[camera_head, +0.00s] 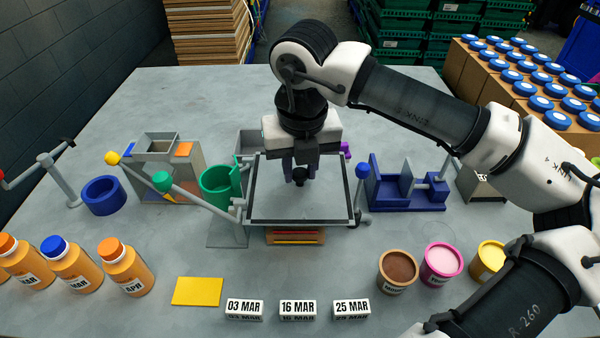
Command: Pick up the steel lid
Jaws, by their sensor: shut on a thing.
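The steel lid (275,205) is a flat, square, grey panel with a dark rim, at the middle of the table. It appears to lie level above the grey stand there. A small dark knob (299,178) shows near its middle. My gripper (299,172) points straight down over the lid and is shut on the lid's knob. The gripper's body hides the lid's far edge. I cannot tell whether the lid touches what is beneath it.
A green holder (220,187) stands close on the left, and a blue fixture (407,190) close on the right. A striped block (295,237) sits below the lid. Date blocks (298,310), bottles (125,268) and tubs (398,270) line the front.

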